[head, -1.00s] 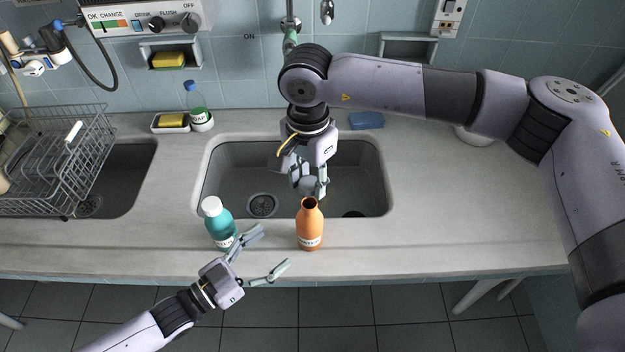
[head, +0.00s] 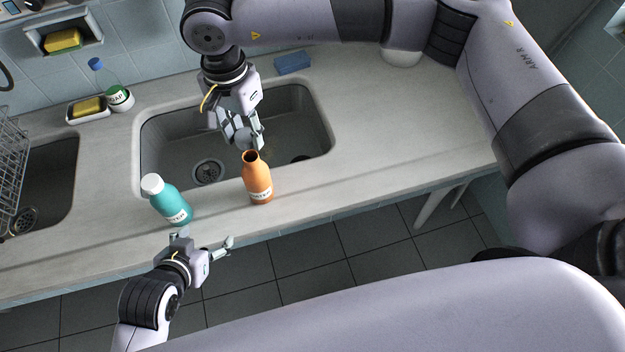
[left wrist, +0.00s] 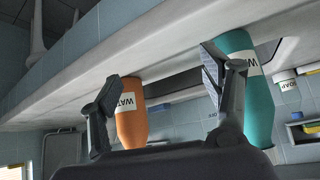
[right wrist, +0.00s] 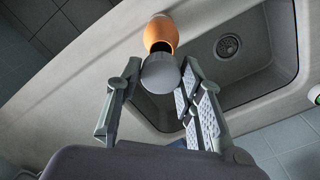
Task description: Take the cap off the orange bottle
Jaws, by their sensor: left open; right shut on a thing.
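The orange bottle (head: 259,182) stands upright on the counter strip in front of the sink, its dark mouth open. It also shows in the left wrist view (left wrist: 130,122) and the right wrist view (right wrist: 160,36). My right gripper (head: 243,141) is shut on a grey round cap (right wrist: 160,73). It holds the cap over the sink, just behind the bottle's mouth and apart from it. My left gripper (head: 205,239) is open and empty at the counter's front edge, in front of the two bottles; its spread fingers also show in the left wrist view (left wrist: 163,85).
A teal bottle (head: 170,205) with a white cap stands left of the orange one, close to my left gripper. Behind are the sink (head: 322,120), a blue sponge (head: 292,63) and a soap bottle (head: 119,97). The counter right of the sink is clear.

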